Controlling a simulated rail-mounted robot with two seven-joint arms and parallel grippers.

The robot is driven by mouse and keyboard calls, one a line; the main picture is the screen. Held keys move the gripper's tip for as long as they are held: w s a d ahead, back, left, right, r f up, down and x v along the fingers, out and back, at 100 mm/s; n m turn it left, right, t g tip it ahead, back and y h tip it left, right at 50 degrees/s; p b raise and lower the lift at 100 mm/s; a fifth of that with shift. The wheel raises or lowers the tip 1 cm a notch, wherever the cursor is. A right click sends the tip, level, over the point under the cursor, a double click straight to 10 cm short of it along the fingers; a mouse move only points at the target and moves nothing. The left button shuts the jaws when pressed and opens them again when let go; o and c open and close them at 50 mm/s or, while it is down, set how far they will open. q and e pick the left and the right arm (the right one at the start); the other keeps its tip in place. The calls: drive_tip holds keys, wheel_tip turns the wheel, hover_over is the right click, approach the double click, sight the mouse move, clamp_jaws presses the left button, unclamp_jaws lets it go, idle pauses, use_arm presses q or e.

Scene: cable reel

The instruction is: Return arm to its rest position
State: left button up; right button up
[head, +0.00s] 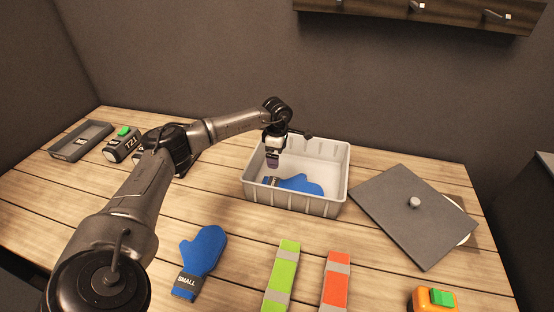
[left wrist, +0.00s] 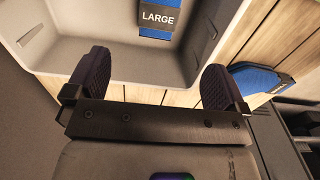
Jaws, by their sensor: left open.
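My left arm reaches in from the left in the head view. My left gripper (head: 272,160) hangs over the left part of the white crate (head: 325,207). In the left wrist view its two purple-padded fingers (left wrist: 155,85) are spread apart with nothing between them. A blue mitt (head: 302,184) lies in the crate, apart from the fingers. The left wrist view shows its label reading LARGE (left wrist: 158,17). My right gripper is in neither view.
A blue mitt marked SMALL (head: 204,250), a green strip (head: 282,278) and an orange strip (head: 336,280) lie in front. A grey panel with a knob (head: 405,225) lies right. An orange box with a green button (head: 434,299), a grey tray (head: 82,141) and a TZ1 device (head: 122,147) stand around.

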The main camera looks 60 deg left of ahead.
use_arm(q)
drive_tip(key=shift+r+p, duration=0.4)
drive_tip(key=shift+r, duration=1.15)
